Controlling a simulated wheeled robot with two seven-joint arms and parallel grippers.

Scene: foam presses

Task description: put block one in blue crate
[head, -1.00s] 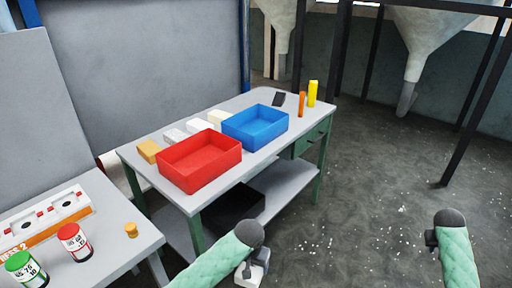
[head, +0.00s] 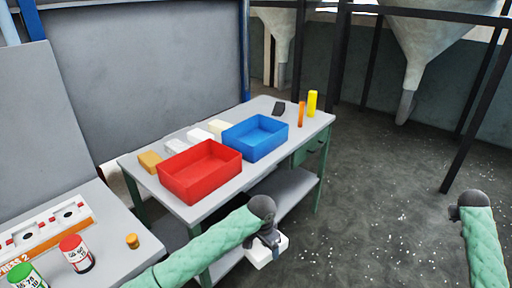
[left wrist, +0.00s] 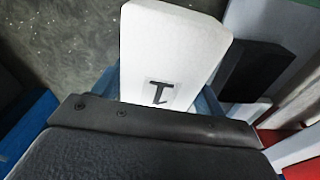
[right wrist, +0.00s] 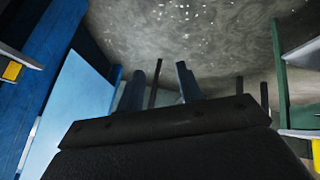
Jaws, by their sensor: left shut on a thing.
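Block one (head: 266,253) is a white block; its face in the left wrist view (left wrist: 165,50) carries a black 1. My left gripper (head: 268,241) is shut on it, with a finger on either side, and holds it in the air in front of the bench. The blue crate (head: 263,148) stands on the bench top, behind and above the block in the head view. I see no block inside it. My right gripper (right wrist: 160,85) is open and empty, with its fingers apart; in the head view its arm hangs at the right, away from the bench.
A red crate (head: 207,185) stands left of the blue one on the bench (head: 305,125). Several pale and tan blocks (head: 150,162) line up behind the crates. An orange cylinder (head: 302,113), a yellow one (head: 312,102) and a dark object (head: 278,108) are at the right.

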